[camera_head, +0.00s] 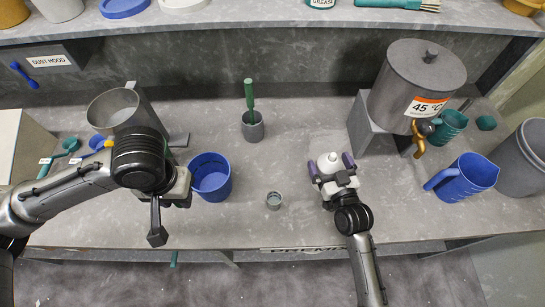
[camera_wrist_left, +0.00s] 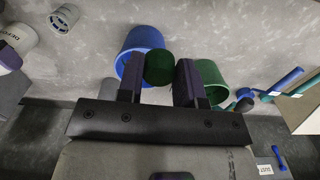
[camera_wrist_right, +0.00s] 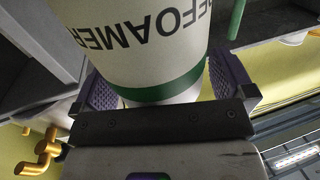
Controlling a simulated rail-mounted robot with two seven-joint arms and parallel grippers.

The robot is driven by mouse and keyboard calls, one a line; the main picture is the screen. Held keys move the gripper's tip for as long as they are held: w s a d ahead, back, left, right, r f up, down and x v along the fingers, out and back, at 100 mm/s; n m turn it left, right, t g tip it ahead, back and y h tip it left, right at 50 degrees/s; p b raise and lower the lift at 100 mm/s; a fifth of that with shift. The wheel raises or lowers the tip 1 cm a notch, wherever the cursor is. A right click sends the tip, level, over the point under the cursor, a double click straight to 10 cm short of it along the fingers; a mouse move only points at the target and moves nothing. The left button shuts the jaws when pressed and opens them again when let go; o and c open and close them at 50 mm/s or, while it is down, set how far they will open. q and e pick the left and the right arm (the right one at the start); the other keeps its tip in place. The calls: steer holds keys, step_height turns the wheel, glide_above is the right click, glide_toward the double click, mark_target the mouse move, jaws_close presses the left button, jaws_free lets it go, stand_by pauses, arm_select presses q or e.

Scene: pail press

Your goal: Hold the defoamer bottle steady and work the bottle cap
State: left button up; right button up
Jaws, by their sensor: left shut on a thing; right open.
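The white defoamer bottle (camera_head: 331,166) stands upright on the bench, with a bare white neck on top. In the right wrist view its label and green band (camera_wrist_right: 165,85) fill the space between my fingers. My right gripper (camera_head: 330,172) is open, one purple finger on each side of the bottle. My left gripper (camera_wrist_left: 160,80) is shut on a dark green round piece (camera_wrist_left: 159,67), which looks like the bottle cap. It is left of the bottle, beside the blue pail (camera_head: 211,178). The left fingertips are mostly hidden in the head view.
A small grey cup (camera_head: 274,200) stands between the pail and the bottle. A grey holder (camera_head: 252,127) with a green-handled tool is behind. The grey 45 °C tank (camera_head: 415,85) and blue jug (camera_head: 464,178) stand right. A green container (camera_wrist_left: 211,82) shows near my left gripper.

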steer(key=c, duration=1.2)
stand_by(0.6)
stand_by(0.7)
arm_select(q)
steer(key=w+d+m, duration=0.1)
steer(key=w+d, duration=0.5)
steer(key=d, duration=0.3)
steer(key=w+d, duration=0.6)
steer(key=d, duration=0.3)
steer(key=shift+w+d+r+m, duration=0.2)
steer(key=shift+w+d+m, duration=0.2)
steer(key=shift+d, duration=2.55)
steer(key=shift+w+d+r+m, duration=0.25)
steer(key=shift+w+d, duration=0.2)
steer(key=shift+d, duration=2.5)
steer(key=shift+w+d+r+m, duration=0.2)
steer(key=shift+w+d+m, duration=0.2)
steer(key=shift+d, duration=2.55)
